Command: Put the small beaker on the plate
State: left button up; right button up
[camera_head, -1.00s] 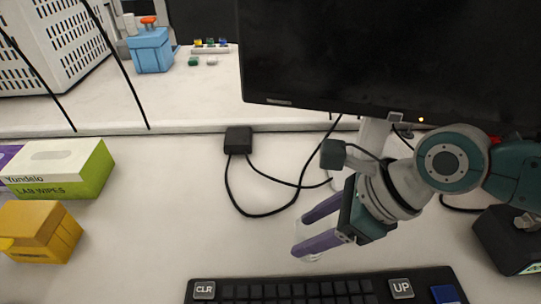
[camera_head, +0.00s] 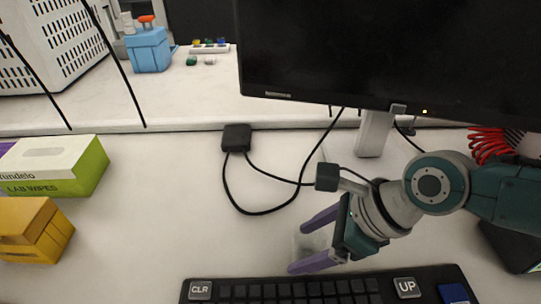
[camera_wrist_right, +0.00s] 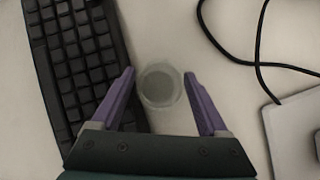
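The small beaker (camera_wrist_right: 160,86) is clear and round, seen from above in the right wrist view. It stands upright on the white bench and shows faintly in the head view (camera_head: 309,244). My right gripper (camera_wrist_right: 160,75) is open, with its purple fingers on either side of the beaker and a small gap at each side. In the head view the right gripper (camera_head: 298,248) is low over the bench behind the keyboard. No plate can be made out in these views. My left gripper is not in view.
A black keyboard (camera_head: 330,289) lies close in front of the right gripper. A monitor (camera_head: 390,60) stands behind, with a black cable (camera_head: 250,212) looping nearby. A lab wipes box (camera_head: 55,167) and yellow box (camera_head: 35,230) sit left. The bench between is clear.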

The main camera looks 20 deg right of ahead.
jog(key=shift+o, duration=0.5)
jog(key=shift+r, duration=0.1)
